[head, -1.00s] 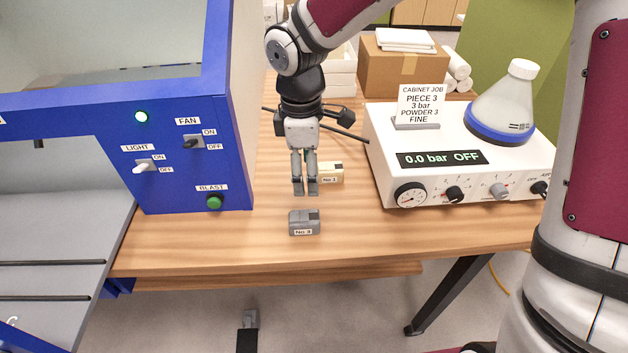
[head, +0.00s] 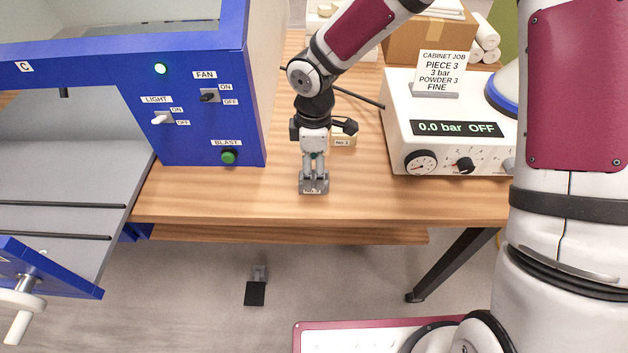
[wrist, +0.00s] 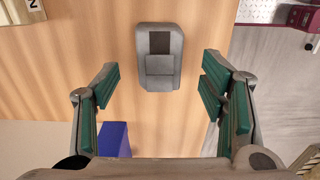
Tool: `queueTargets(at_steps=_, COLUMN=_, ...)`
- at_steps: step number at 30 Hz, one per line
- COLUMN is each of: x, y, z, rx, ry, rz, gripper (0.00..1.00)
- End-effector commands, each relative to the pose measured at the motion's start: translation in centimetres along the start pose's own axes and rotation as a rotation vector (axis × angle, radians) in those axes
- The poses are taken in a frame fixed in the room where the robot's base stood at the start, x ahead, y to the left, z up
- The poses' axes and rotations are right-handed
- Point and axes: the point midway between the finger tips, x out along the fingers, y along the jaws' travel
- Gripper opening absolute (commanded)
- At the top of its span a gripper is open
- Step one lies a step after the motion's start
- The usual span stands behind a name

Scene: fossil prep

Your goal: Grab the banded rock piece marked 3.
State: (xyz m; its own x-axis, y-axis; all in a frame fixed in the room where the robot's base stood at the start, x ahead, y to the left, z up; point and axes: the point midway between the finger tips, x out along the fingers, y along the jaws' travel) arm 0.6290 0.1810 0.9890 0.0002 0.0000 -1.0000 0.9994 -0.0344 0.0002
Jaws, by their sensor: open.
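In the wrist view my gripper (wrist: 160,82) is open, one green-padded finger on each side. The piece shows between and slightly beyond the fingertips, with room on both sides and no visible contact. The exact height gap is hard to tell.
A pale piece marked No 1 (head: 343,141) stands just behind my gripper. The blue cabinet (head: 205,130) is to the left, and the white control box (head: 450,165) to the right reads 0.0 bar OFF. Its card (head: 440,70) names piece 3. Table around the grey piece is clear.

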Motion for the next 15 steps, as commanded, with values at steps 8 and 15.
queueTargets(at_steps=8, x=3.6, y=-0.1, z=0.0, rx=-0.001, ry=-0.001, rz=-0.002, gripper=0.65)
queueTargets(at_steps=15, x=4.1, y=0.0, z=0.0, rx=0.0, ry=0.0, rz=0.0, gripper=0.65)
